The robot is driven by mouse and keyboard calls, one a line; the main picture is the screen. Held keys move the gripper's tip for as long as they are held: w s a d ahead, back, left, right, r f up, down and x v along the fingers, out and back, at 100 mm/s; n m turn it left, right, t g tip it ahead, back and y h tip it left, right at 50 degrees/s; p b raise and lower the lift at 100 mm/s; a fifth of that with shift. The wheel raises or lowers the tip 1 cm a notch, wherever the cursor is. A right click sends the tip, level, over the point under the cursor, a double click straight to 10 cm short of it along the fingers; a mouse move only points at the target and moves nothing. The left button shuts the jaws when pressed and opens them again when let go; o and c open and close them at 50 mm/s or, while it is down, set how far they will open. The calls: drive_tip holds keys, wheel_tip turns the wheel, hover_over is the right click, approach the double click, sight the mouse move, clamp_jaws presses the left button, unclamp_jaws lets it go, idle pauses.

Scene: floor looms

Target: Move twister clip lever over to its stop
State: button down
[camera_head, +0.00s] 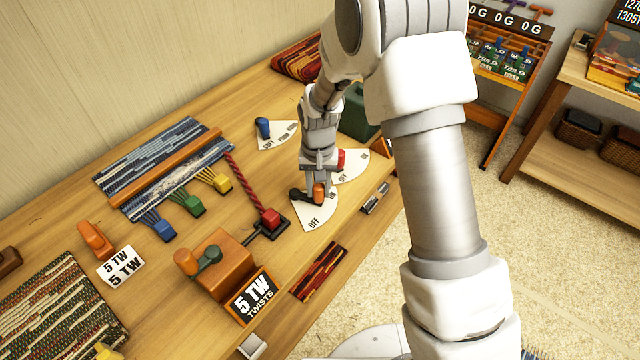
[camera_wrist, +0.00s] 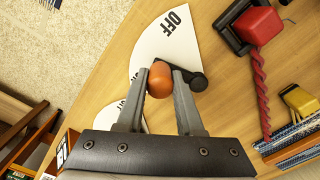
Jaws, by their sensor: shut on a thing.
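A lever with an orange knob (camera_head: 318,194) and a dark pivot (camera_head: 295,194) is mounted on a white fan-shaped plate (camera_head: 312,213) on the table. The plate reads OFF at its near end, with ON partly hidden at its right end. My gripper (camera_head: 318,188) points down, its fingers closed on either side of the orange knob. The wrist view shows the knob (camera_wrist: 160,79) between both fingertips, with the dark arm reaching right to the pivot (camera_wrist: 198,82). The OFF mark is clear of the knob. A red clip (camera_head: 270,217) holds a twisted red cord (camera_head: 247,183) to the left.
A red-knobbed lever (camera_head: 341,160) stands close behind my gripper, and a blue-knobbed lever (camera_head: 263,128) farther back. The table's right edge is close.

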drive_tip(key=s+m, duration=0.1)
drive_tip(key=a+m, duration=0.1)
drive_tip(key=m, duration=0.1)
drive_tip(key=shift+s+m, duration=0.3)
drive_tip(key=shift+s, duration=0.1)
drive_tip(key=shift+s+a+m+p, duration=0.25)
drive_tip(key=shift+s+a+m, duration=0.15)
drive_tip(key=shift+m, duration=0.5)
drive_tip(key=shift+s+a+m+p, duration=0.25)
drive_tip(key=shift+a+m, duration=0.15)
drive_tip(key=shift+m, duration=0.5)
drive_tip(key=c, duration=0.5)
unclamp_jaws()
drive_tip(key=shift+a, duration=0.1)
drive_tip(key=shift+c, duration=0.2)
wheel_tip(320, 180, up, 17)
drive_tip(key=p, duration=0.2)
drive_tip(key=shift+r, duration=0.2)
drive_tip(key=shift+s+r, duration=0.1)
